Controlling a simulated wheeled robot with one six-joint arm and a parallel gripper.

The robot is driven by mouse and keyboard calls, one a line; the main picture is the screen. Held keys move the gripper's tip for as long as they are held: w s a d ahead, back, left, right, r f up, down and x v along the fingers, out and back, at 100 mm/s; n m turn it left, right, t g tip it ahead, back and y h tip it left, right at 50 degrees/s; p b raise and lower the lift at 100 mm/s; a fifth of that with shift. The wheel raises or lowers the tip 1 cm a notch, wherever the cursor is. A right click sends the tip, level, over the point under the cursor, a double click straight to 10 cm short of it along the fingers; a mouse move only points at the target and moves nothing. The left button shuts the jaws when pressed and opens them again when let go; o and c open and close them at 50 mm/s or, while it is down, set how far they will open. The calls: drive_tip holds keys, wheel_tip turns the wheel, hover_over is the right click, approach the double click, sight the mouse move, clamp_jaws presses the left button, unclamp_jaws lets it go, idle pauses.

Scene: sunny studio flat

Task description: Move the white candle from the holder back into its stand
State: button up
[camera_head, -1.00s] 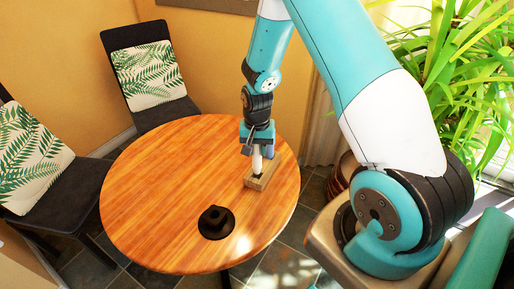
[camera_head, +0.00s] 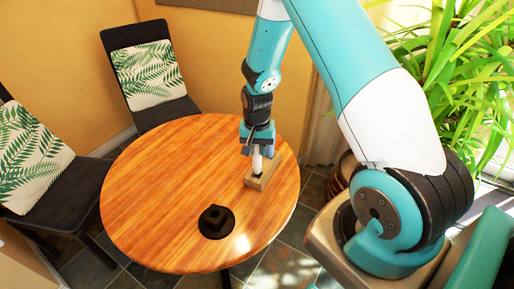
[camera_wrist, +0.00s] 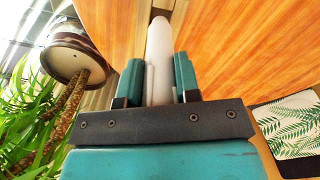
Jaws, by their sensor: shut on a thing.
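The white candle (camera_head: 257,161) stands upright at the wooden holder (camera_head: 262,176), near the right edge of the round table. My gripper (camera_head: 258,150) is shut on the candle's upper part from above. In the wrist view the candle (camera_wrist: 159,50) runs between the two teal fingers of my gripper (camera_wrist: 158,82), and its far end meets the holder (camera_wrist: 163,5) at the top edge. Whether the candle's lower end is still seated in the holder cannot be told. The black stand (camera_head: 216,222) sits empty on the table, to the front left of the holder.
The round wooden table (camera_head: 160,190) is clear apart from the holder and stand. Two dark chairs with leaf-pattern cushions, one at the back (camera_head: 148,75) and one at the left (camera_head: 30,160), stand around it. A leafy plant (camera_head: 460,60) is at the right.

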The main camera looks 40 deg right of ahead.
sight(257, 158)
drive_tip(key=shift+f, duration=0.2)
drive_tip(key=shift+f+b, duration=0.3)
drive_tip(key=shift+f, duration=0.05)
drive_tip(key=shift+f+b, duration=0.7)
drive_tip(key=shift+f, duration=0.6)
idle(2.0)
drive_tip(key=shift+s+f, duration=0.1)
drive_tip(key=shift+f, duration=0.1)
drive_tip(key=shift+c, duration=0.4)
drive_tip(key=o, duration=1.5)
drive_tip(key=shift+o, duration=0.2)
drive_tip(key=shift+r+p, duration=2.8)
drive_tip(key=shift+r, duration=0.8)
